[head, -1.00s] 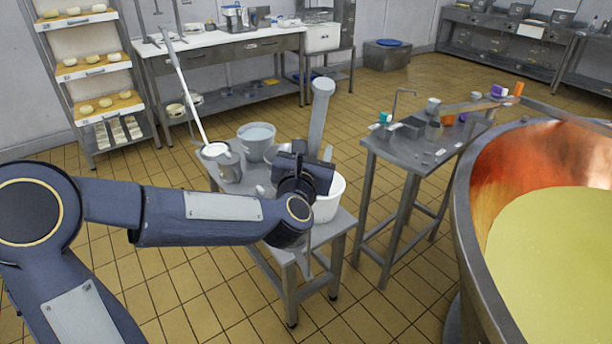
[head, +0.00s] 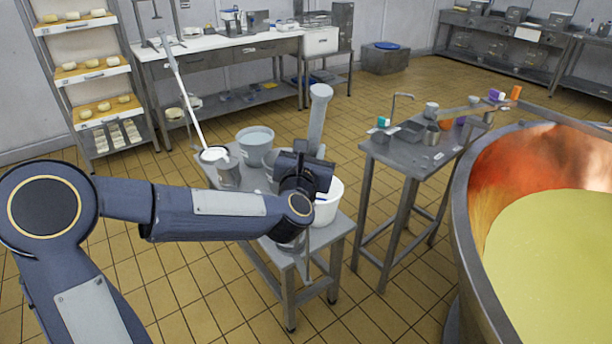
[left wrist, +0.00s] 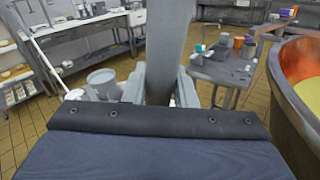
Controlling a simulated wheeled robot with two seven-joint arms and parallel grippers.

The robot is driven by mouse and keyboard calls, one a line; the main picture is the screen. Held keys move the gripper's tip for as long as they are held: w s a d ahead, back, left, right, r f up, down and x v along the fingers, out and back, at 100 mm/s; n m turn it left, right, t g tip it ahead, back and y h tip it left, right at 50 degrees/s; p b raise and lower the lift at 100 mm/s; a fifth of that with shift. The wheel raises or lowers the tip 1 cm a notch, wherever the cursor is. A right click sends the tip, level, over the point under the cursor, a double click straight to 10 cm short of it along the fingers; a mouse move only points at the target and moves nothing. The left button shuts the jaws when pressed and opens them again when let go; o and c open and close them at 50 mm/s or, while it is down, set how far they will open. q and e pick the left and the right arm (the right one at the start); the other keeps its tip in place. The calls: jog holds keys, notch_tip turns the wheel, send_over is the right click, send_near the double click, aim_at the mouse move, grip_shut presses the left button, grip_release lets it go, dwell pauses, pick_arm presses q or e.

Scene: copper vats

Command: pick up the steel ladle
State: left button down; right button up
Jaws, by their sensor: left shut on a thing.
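My left gripper (head: 306,168) is over the small steel table in the head view, its fingers mostly hidden by my wrist. In the left wrist view the gripper (left wrist: 160,88) is shut on a broad grey upright shaft, which I take to be the steel ladle (left wrist: 168,45). The ladle (head: 319,112) rises above the gripper in the head view, nearly upright. Its lower end is hidden behind my wrist, so I cannot tell whether it touches the table. My right gripper is not in view.
The small table (head: 328,238) also holds a white tub (head: 330,200), a grey bucket (head: 254,137) and a pail (head: 228,172) near a long white pole (head: 184,100). A second steel table (head: 405,165) and a copper vat (head: 462,220) stand to the right.

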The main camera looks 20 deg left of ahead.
aim_at(312, 113)
pick_arm(q)
jog(key=shift+r, duration=0.15)
notch_tip(312, 113, up, 9)
jog(key=shift+f+p, duration=0.2)
jog(key=shift+p, duration=0.3)
notch_tip(312, 113, up, 5)
jog(key=shift+f+p, duration=0.15)
jog(key=shift+p, duration=1.1)
jog(key=shift+r+p, duration=1.15)
jog(key=shift+r, duration=0.65)
